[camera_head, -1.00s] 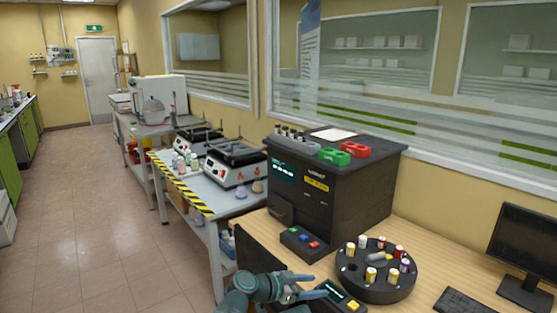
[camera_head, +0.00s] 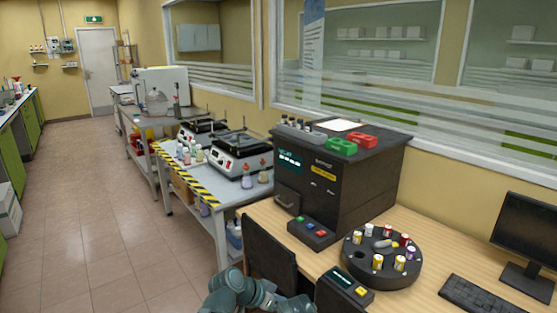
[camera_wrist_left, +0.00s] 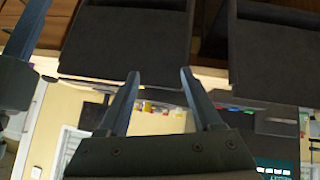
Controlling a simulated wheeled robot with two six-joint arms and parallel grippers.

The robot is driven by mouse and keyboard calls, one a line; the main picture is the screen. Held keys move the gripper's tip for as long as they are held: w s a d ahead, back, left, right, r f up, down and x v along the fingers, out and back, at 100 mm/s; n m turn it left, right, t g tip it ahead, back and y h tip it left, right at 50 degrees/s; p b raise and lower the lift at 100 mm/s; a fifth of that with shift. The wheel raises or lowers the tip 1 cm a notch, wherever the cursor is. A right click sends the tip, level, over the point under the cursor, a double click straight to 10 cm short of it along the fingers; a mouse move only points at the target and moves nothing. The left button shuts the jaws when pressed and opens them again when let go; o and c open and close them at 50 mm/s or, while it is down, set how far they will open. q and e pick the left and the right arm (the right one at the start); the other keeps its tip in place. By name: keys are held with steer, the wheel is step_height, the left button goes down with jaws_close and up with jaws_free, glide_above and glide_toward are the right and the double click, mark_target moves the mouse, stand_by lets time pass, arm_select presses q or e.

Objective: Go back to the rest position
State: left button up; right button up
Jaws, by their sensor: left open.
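My left arm shows at the bottom middle of the head view, in front of the desk edge, with its hand running out of the frame at the bottom. In the left wrist view my left gripper (camera_wrist_left: 160,95) is open, its two fingers apart with nothing between them. That view is tilted and shows dark panels close by.
A black analyser (camera_head: 340,180) stands on the wooden desk (camera_head: 440,238). Beside it are a round carousel (camera_head: 385,270) with several capped vials, a small device (camera_head: 345,288), a keyboard (camera_head: 484,297) and a monitor (camera_head: 527,240). The floor (camera_head: 90,230) at left is clear.

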arm_select(q)
steer(key=s+a+f+n+g+y, duration=0.25)
steer(key=s+a+n+y, duration=0.2)
steer(key=a, duration=0.45)
steer(key=s+a+f+n+g+y, duration=0.1)
steer(key=s+a+f+n+y, duration=0.35)
steer(key=a, duration=0.55)
steer(key=s+d+r+m+p, duration=0.3)
steer(key=s+d+r+p, duration=0.3)
steer(key=d+r+p, duration=0.4)
step_height(320, 180, up, 2)
steer(key=shift+s+d+m+g+p, duration=0.15)
steer(key=shift+d+m+g+p, duration=0.25)
steer(key=shift+p, duration=0.35)
